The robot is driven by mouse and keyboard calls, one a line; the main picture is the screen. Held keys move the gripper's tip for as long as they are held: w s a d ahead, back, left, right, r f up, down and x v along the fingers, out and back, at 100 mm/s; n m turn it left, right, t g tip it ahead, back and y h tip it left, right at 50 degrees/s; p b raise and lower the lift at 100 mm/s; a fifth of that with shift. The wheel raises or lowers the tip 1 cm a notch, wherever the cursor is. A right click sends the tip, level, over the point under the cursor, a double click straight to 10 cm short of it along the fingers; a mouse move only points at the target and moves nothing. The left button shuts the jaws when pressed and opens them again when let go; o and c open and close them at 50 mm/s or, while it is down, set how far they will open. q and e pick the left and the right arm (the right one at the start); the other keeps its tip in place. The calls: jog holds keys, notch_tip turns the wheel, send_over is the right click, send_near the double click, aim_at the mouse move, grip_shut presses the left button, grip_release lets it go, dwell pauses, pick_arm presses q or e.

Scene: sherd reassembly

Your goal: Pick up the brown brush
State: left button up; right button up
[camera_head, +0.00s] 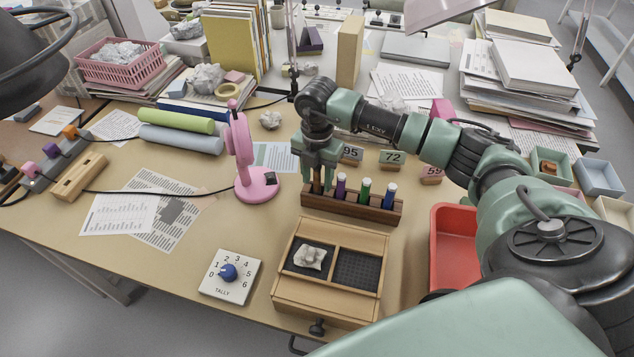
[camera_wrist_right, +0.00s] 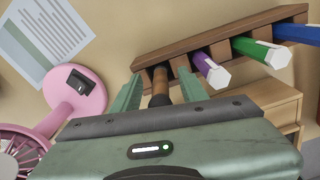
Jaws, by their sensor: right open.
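The brown brush (camera_head: 317,181) stands in the leftmost slot of a dark wooden rack (camera_head: 350,209). My right gripper (camera_head: 318,176) is open and points down over that end of the rack, with a finger on either side of the brush. In the right wrist view the brush (camera_wrist_right: 160,82) shows between the two green fingers (camera_wrist_right: 158,90), with gaps beside it. Its far end is hidden in the rack. A purple pen (camera_head: 340,187), a green pen (camera_head: 364,191) and a blue pen (camera_head: 389,195) stand in the other slots. My left gripper is not in view.
A wooden two-compartment box (camera_head: 330,291) with a pale crumpled lump is in front. A red tray (camera_head: 455,258) is to the right.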

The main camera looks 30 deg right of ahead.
grip_shut()
jog(key=shift+r, duration=0.15)
notch_tip(320, 180, up, 20)
jog(key=b, duration=0.1)
dwell(0.4)
